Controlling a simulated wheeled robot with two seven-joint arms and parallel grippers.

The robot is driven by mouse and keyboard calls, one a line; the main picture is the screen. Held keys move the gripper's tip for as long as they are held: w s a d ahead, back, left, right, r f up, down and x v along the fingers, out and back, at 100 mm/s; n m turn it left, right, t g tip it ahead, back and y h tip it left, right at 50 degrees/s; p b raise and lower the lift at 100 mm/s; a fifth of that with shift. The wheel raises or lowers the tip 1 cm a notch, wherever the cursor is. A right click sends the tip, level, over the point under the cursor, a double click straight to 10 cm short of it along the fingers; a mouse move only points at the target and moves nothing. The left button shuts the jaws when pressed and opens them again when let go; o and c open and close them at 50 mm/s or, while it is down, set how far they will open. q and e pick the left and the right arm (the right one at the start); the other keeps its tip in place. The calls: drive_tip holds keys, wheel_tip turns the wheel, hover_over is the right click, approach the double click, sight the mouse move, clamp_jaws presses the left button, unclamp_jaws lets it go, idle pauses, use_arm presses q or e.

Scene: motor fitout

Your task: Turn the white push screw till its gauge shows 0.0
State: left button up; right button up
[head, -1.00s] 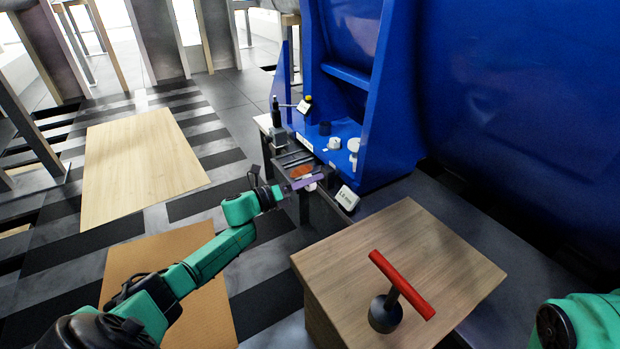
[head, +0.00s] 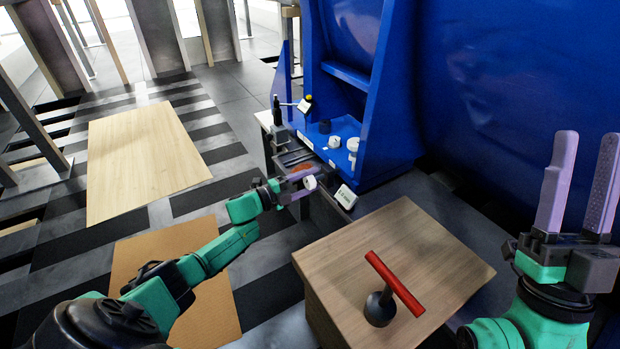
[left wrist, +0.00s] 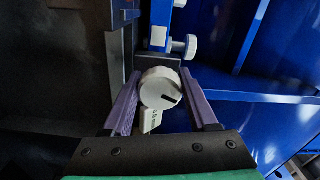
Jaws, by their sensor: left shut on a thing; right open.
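The white push screw (head: 310,183) is a round knob at the near end of the dark bracket beside the blue housing. It shows large in the left wrist view (left wrist: 158,88), with a dark mark towards its lower right. My left gripper (head: 300,185) is shut on this knob, one purple finger on each side (left wrist: 162,98). A white gauge (head: 345,197) stands just right of the screw; its digits are too small to read in the head view. My right gripper (head: 578,190) is open, empty and raised at the right.
A wooden block (head: 410,250) nearer me carries a red-handled tool (head: 395,283). The blue housing (head: 375,120) walls off the far right side. Other white knobs (head: 336,142) sit on its ledge. Flat wooden boards (head: 145,160) lie on the floor at left.

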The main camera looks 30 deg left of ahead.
use_arm(q)
drive_tip(key=n+p, duration=0.1)
drive_tip(key=n, duration=0.2)
drive_tip(key=shift+n, duration=0.4)
drive_tip(key=shift+f+n, duration=0.1)
drive_tip(key=shift+n, duration=0.2)
use_arm(e)
drive_tip(key=w+a+f+m+g+h, duration=0.1)
drive_tip(key=w+f+m+g+h, duration=0.1)
drive_tip(key=f, duration=0.8)
drive_tip(key=shift+w+a+f+g+h, duration=0.35)
drive_tip(key=shift+w+h, duration=0.35)
drive_tip(key=shift+w, duration=0.5)
drive_tip(key=shift+r, duration=0.1)
use_arm(q)
drive_tip(key=o, duration=1.4)
drive_tip(key=shift+s, duration=0.1)
use_arm(e)
drive_tip(key=shift+a, duration=0.1)
